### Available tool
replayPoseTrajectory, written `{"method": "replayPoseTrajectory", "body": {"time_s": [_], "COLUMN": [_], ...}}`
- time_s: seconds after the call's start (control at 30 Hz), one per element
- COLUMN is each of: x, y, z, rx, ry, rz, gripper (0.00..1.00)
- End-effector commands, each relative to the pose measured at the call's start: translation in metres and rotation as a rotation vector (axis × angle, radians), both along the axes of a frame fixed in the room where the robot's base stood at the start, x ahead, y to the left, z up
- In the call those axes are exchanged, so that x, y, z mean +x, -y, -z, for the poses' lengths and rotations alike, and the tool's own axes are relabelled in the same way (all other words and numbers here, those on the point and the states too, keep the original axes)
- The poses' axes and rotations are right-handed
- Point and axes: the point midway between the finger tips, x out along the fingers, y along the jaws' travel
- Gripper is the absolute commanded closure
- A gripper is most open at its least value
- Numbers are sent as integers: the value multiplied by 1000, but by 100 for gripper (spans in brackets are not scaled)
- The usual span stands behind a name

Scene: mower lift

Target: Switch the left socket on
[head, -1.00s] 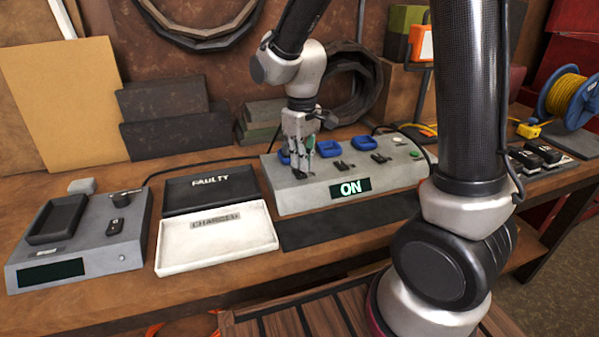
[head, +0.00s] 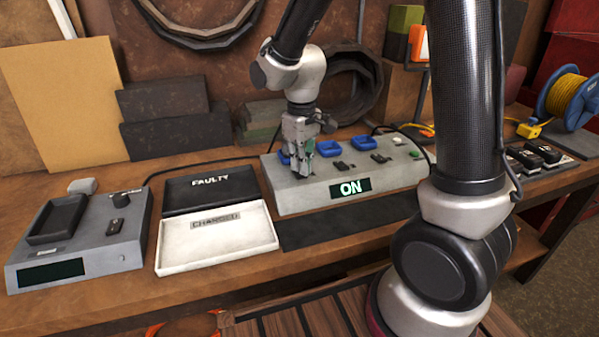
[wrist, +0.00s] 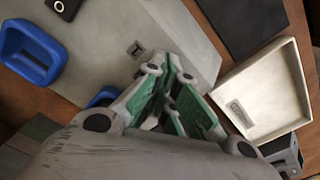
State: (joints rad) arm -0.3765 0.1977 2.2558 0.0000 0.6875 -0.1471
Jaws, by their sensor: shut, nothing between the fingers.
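The grey charging station (head: 400,178) stands on the bench with a lit "ON" display (head: 350,188). It has three blue sockets in a row. The left socket (head: 284,157) is mostly hidden behind my gripper; part of it shows in the wrist view (wrist: 103,97). The middle socket (head: 331,149) and right socket (head: 362,143) are clear, with black switches in front of them. My gripper (head: 304,176) is shut and empty, pointing down at the left socket's front area. The left switch is hidden by the fingers, so its position and any contact cannot be told.
A black "FAULTY" tray (head: 210,189) and a white "CHARGED" tray (head: 216,243) lie left of the station. A grey tester (head: 80,245) stands further left. A dark mat (head: 345,222) lies in front. Black battery-like blocks (head: 535,155) sit at the right.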

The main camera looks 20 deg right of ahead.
Motion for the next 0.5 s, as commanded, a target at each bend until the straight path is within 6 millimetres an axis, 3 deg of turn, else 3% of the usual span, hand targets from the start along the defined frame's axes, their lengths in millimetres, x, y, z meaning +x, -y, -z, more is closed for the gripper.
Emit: {"method": "replayPoseTrajectory", "body": {"time_s": [0.5], "x": [0], "y": [0], "z": [8], "rx": [0], "ry": [-1], "rz": [0], "gripper": [100]}}
